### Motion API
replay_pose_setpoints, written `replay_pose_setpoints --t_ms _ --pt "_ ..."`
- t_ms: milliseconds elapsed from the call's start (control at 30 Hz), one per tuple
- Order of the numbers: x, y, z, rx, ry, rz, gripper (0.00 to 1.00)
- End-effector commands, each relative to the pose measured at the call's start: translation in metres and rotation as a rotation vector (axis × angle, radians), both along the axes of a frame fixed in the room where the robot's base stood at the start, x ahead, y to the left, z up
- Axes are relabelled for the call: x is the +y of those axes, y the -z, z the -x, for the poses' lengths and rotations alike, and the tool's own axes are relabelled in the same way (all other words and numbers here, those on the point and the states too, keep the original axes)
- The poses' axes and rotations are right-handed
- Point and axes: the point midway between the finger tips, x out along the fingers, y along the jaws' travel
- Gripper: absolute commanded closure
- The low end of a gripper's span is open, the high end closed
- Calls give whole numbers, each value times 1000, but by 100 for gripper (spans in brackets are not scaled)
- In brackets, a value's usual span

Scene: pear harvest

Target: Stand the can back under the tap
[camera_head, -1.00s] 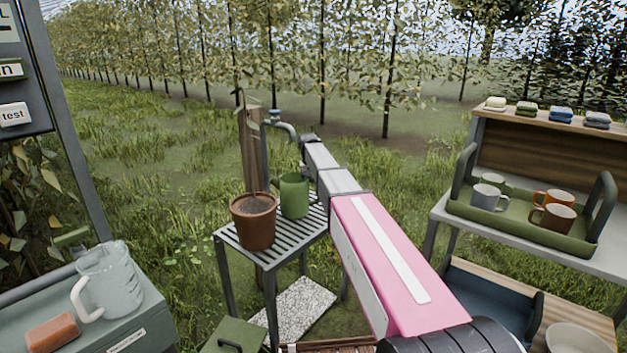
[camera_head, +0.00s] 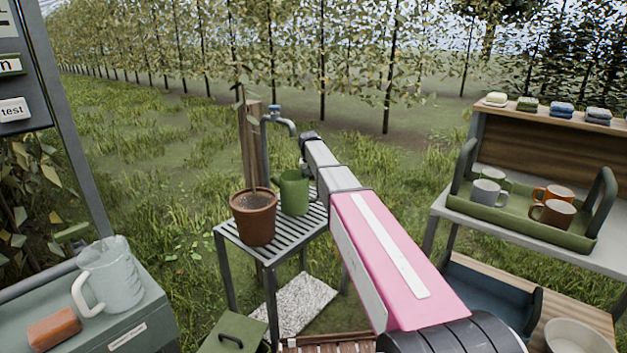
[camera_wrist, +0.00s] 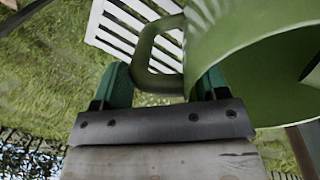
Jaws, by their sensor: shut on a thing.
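The green can (camera_head: 294,192) is at the slatted stand (camera_head: 272,248), beside the potted plant and just below the tap (camera_head: 280,118). In the wrist view the can (camera_wrist: 262,65) fills the upper right, and its handle (camera_wrist: 146,50) lies between the green fingers. My gripper (camera_wrist: 162,85) is shut on the can's handle. In the head view my arm hides the fingers. The can looks upright, but I cannot tell whether its base touches the slats.
A brown pot (camera_head: 254,216) with a thin plant stands on the stand left of the can. A jug (camera_head: 112,278) and an orange block (camera_head: 54,328) sit on the left cabinet. A green tray (camera_head: 520,232) with several mugs is on the right table.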

Motion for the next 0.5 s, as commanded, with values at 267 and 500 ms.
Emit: replay_pose_setpoints --t_ms 267,500 --pt "0 1 0 0 0 0 4" --pt "0 -3 0 -1 0 0 4"
